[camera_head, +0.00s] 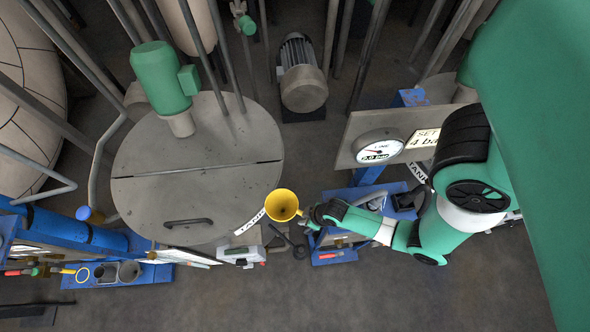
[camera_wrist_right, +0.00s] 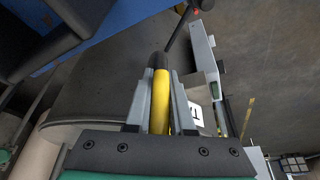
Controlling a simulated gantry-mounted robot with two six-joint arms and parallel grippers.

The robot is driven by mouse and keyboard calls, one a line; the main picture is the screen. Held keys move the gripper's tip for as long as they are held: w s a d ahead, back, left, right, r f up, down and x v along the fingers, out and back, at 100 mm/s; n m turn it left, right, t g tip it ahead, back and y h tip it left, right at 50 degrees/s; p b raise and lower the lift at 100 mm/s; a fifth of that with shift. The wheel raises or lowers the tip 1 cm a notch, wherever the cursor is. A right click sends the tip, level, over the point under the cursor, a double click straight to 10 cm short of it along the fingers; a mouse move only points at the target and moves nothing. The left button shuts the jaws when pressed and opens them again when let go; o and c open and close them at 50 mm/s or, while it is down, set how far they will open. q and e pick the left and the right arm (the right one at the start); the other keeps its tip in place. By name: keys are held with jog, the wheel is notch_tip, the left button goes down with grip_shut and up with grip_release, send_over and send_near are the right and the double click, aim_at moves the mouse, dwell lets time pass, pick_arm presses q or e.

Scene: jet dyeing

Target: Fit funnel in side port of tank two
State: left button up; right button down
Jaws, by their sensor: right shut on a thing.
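The yellow funnel (camera_head: 282,205) is near the middle of the head view, its round mouth facing up toward the camera. My right gripper (camera_head: 304,214) is shut on it from the right. In the right wrist view, a yellow part of the funnel (camera_wrist_right: 160,100) lies between the two grey fingers of my right gripper (camera_wrist_right: 162,95). The large round grey tank (camera_head: 145,195) stands left of the funnel, with a white label strip (camera_head: 249,222) at its lower right edge. The funnel appears just off this edge. I cannot make out the side port or the funnel's lower end. My left gripper is not in view.
A pressure gauge (camera_head: 379,149) on a grey panel stands behind my right arm. A white device (camera_head: 241,255) is below the label strip. A blue tray with cups (camera_head: 105,283) is at the lower left. Pipes crowd the back. The floor at the bottom centre is clear.

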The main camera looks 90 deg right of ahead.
jog(key=shift+f+b, duration=0.7)
jog(key=shift+f, duration=0.2)
jog(key=c, duration=0.7)
grip_release()
jog(key=p+v, duration=0.4)
jog(key=v, duration=0.7)
jog(key=shift+r+p, duration=0.35)
jog(key=shift+p, duration=0.05)
jog(key=shift+a, duration=0.1)
